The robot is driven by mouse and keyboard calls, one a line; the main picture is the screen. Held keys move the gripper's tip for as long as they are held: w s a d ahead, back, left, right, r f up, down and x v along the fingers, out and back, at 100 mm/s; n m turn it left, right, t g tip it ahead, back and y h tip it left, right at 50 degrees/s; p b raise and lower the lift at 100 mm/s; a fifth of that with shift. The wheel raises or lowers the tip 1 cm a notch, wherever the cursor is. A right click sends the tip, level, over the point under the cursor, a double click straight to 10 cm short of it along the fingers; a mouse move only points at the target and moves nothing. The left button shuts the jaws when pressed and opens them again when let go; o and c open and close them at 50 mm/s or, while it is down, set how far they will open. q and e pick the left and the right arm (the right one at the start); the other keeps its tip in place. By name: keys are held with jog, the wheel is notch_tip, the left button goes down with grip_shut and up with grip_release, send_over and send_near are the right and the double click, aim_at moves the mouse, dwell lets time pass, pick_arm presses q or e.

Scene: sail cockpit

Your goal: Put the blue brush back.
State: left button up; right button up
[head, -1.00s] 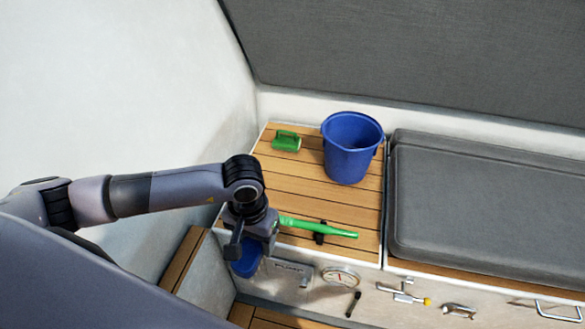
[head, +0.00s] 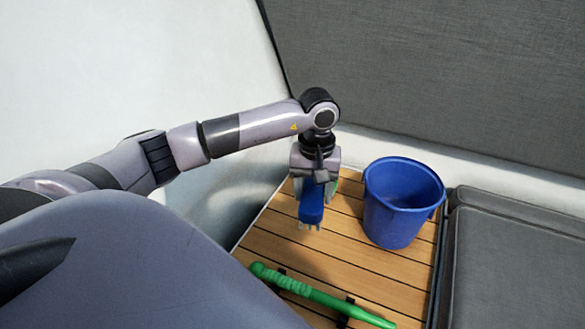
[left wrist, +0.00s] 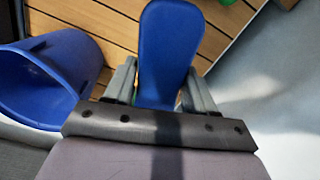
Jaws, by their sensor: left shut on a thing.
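The blue brush (head: 311,207) hangs from my left gripper (head: 314,180), bristles downward, over the slatted wooden top (head: 290,243). In the left wrist view the blue brush (left wrist: 166,45) fills the space between the two fingers (left wrist: 160,85), which are shut on it. I cannot tell exactly how high it is above the slats. My right gripper is in neither view.
A blue bucket (head: 398,205) stands right of my gripper; it also shows in the left wrist view (left wrist: 45,80). A long green handle (head: 320,297) lies across the front of the slats. Grey cushions (head: 515,260) are at the right, a pale wall at the left.

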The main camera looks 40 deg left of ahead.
pick_arm(q)
jog(key=w+a+r+n+b, duration=0.1)
jog(key=w+a+n+b, duration=0.1)
jog(key=a+n+b, duration=0.45)
jog(key=shift+m, duration=0.35)
jog(key=f+b, duration=0.1)
jog(key=f, duration=0.4)
jog(key=a+f+b, duration=0.1)
jog(key=f+b, duration=0.1)
jog(key=f, duration=0.3)
jog(key=f+b, duration=0.1)
jog(key=f, duration=0.4)
jog(key=shift+s+a+b, duration=0.15)
jog(key=shift+a+b, duration=0.25)
notch_tip(320, 180, down, 4)
jog(key=shift+r+b, duration=0.2)
jog(key=shift+b, duration=0.25)
jog(key=shift+f, duration=0.15)
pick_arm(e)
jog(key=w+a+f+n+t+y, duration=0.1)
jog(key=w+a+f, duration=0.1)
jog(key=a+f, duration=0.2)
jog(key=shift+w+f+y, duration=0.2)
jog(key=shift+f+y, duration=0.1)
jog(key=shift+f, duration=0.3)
